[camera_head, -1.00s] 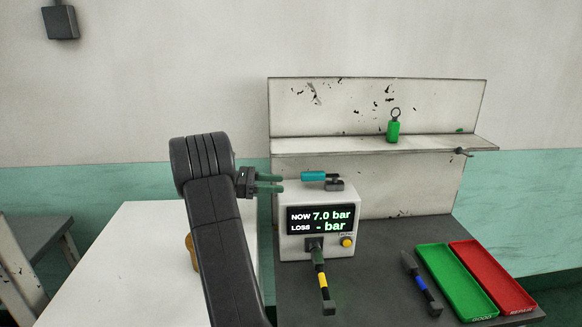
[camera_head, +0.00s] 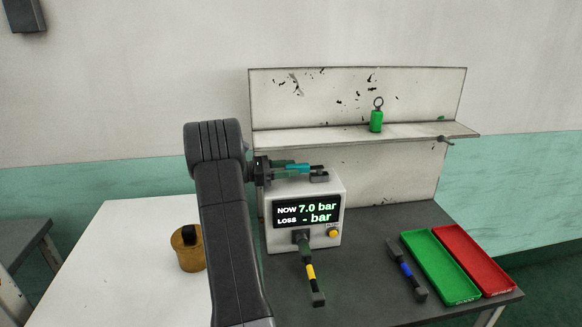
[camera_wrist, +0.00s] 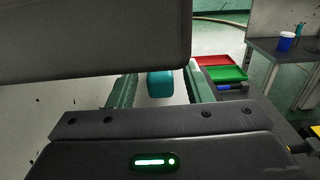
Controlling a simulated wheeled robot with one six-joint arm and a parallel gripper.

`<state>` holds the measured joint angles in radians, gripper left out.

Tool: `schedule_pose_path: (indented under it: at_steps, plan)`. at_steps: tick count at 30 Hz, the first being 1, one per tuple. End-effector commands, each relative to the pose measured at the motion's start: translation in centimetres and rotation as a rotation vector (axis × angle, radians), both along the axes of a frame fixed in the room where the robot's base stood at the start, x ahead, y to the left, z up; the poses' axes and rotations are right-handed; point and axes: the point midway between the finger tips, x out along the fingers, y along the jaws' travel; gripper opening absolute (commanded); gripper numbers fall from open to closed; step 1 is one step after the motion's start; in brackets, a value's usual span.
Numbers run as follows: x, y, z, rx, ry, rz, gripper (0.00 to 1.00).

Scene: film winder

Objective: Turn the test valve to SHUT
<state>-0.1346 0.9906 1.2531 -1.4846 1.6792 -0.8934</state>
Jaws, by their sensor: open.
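The test valve's teal lever (camera_head: 291,168) lies on top of the white test box (camera_head: 334,187), pointing left from its dark pivot (camera_head: 319,174). The box's screen (camera_head: 307,213) reads NOW 7.0 bar and LOSS - bar. My gripper (camera_head: 287,167) is open at the lever, with its green fingers at the lever's left part. In the wrist view the lever's teal end (camera_wrist: 160,84) sits between the two open fingers, with a gap visible at its sides. I cannot tell whether either finger touches it.
A blue-banded tool (camera_head: 407,268), green tray (camera_head: 440,266) and red tray (camera_head: 474,259) lie right. A shelf (camera_head: 420,131) behind holds a green weight (camera_head: 376,121). A brown pot (camera_head: 188,249) stands left.

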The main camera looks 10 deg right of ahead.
Motion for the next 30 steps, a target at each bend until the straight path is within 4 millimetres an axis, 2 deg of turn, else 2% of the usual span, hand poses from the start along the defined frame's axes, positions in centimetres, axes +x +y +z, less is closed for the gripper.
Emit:
schedule_pose_path:
  at_steps: [4, 13, 20, 30]
  plan:
    - [-0.02, -1.03, 0.00, 0.001, 0.000, -0.001, 0.45]
    - [0.00, -1.17, -0.05, 0.001, 0.000, 0.000, 0.45]
    - [0.00, -1.16, -0.05, 0.001, 0.000, 0.000, 0.00]
    - [-0.07, -1.13, -0.08, -0.001, 0.000, 0.022, 0.00]
